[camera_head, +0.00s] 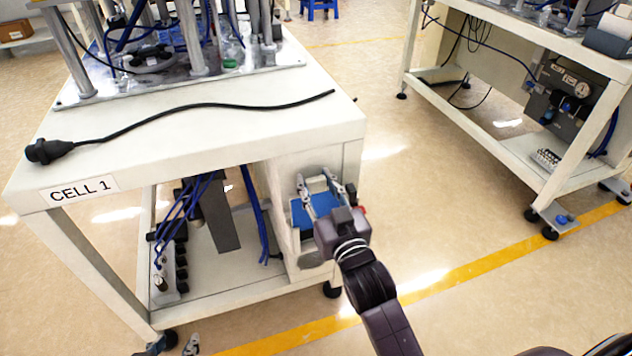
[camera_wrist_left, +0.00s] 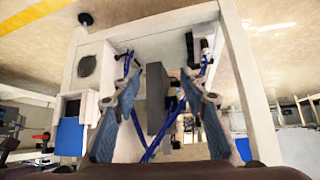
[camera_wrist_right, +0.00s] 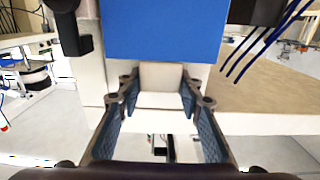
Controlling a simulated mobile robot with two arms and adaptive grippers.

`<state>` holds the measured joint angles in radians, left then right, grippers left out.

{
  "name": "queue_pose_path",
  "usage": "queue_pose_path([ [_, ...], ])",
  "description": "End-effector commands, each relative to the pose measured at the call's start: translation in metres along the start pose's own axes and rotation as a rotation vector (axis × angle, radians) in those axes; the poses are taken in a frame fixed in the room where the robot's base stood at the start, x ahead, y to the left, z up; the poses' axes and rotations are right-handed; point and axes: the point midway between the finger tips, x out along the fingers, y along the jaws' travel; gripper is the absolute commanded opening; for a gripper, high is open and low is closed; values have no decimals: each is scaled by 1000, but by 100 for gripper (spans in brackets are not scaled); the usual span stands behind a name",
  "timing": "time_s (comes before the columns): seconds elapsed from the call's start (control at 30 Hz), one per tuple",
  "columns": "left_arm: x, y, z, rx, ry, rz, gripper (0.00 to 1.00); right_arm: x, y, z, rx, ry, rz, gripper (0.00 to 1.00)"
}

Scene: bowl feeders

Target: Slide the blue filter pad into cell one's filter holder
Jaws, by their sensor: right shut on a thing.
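The blue filter pad (camera_head: 303,213) shows between and beside the fingers of my right gripper (camera_head: 322,187), at the white side panel under the cell one table. My right gripper is shut on it. In the right wrist view the blue face (camera_wrist_right: 165,30) fills the top, with a pale block between the fingertips. In the left wrist view a blue square (camera_wrist_left: 70,137) sits at the white filter holder (camera_wrist_left: 73,104); how far the pad is in cannot be told. My left gripper (camera_wrist_left: 165,90) is open and empty, facing the space under the table. A fingertip shows low in the head view (camera_head: 191,345).
The cell one table (camera_head: 215,130) carries machinery and a black cable (camera_head: 190,108). Blue hoses (camera_head: 190,215) and a grey post (camera_head: 215,215) stand beneath it. A second bench (camera_head: 500,125) stands at right. The floor between is clear, with a yellow line (camera_head: 470,268).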

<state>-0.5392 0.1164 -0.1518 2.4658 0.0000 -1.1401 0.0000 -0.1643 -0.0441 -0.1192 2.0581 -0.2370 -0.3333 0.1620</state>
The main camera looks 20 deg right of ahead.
Motion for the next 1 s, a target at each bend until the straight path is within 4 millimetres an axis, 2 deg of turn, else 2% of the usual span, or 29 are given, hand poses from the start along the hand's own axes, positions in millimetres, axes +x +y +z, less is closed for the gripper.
queue_pose_path([
  [1.0,3,3,-25,2,101,6,40,0,0,8,0,0,0,9],
])
